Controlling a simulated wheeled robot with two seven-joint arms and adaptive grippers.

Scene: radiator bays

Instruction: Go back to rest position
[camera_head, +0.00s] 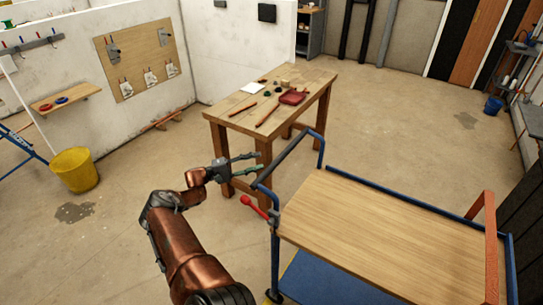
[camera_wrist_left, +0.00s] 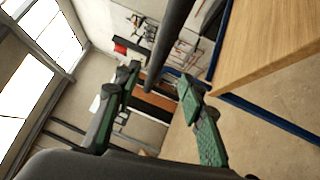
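My left gripper (camera_head: 259,162) reaches in from the left in the head view, beside the trolley's dark push handle (camera_head: 285,158). Its two green fingers are spread apart, and nothing is visibly clamped between them. In the left wrist view the open fingers (camera_wrist_left: 160,76) show with the dark handle bar (camera_wrist_left: 172,40) running between them in the picture. I cannot tell whether a finger touches the bar. My left arm is stretched forward. My right gripper is in neither view.
The blue-framed trolley with a wooden top (camera_head: 385,235) stands at right; a red lever (camera_head: 254,206) sticks out at its near left corner. A wooden workbench (camera_head: 230,108) with tools is behind. A yellow bucket (camera_head: 74,171) stands left.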

